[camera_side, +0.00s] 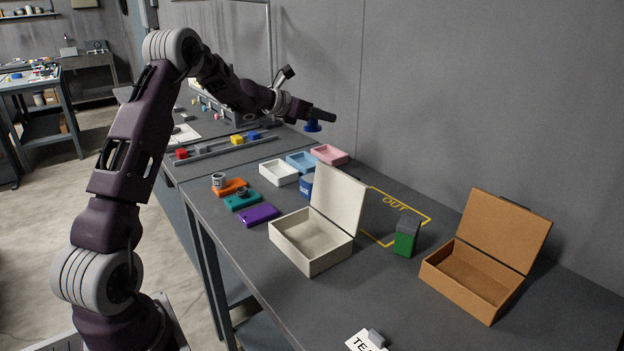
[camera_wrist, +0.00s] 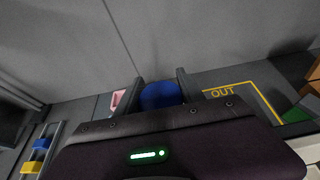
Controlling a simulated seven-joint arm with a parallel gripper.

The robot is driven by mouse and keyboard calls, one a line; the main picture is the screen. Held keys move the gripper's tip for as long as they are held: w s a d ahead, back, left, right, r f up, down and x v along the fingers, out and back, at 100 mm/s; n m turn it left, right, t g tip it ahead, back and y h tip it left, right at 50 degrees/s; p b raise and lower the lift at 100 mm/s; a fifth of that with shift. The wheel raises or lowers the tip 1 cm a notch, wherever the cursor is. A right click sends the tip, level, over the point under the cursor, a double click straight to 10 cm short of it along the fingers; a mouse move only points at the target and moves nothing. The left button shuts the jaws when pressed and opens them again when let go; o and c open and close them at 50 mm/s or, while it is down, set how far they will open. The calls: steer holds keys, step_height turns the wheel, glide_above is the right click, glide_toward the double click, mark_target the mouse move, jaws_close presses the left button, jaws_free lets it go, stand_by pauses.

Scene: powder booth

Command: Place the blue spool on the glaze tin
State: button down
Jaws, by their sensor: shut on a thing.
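My gripper (camera_side: 318,118) is raised high over the far end of the table, near the wall. It is shut on the blue spool (camera_side: 312,126), which hangs under the fingers in the side view. In the wrist view the blue spool (camera_wrist: 160,95) sits between the two fingers of my gripper (camera_wrist: 158,90). A small grey cylindrical tin (camera_side: 218,180) stands on an orange block, well below and left of my gripper. It looks like the glaze tin, but I cannot read its label. It is not seen in the wrist view.
Teal (camera_side: 243,200) and purple (camera_side: 258,215) blocks lie near the orange one. White (camera_side: 280,173), light blue (camera_side: 301,161) and pink (camera_side: 330,154) trays stand behind. An open cream box (camera_side: 312,245), a green carton (camera_side: 407,238) and an open cardboard box (camera_side: 480,270) stand nearer.

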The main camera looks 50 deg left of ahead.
step_height(320, 180, down, 15)
steer(key=shift+r, duration=0.1)
stand_by(0.3)
steer(key=c, duration=0.7)
jaws_free()
steer(key=shift+f, duration=0.2)
steer(key=shift+r, duration=0.15)
steer(key=v, duration=1.2)
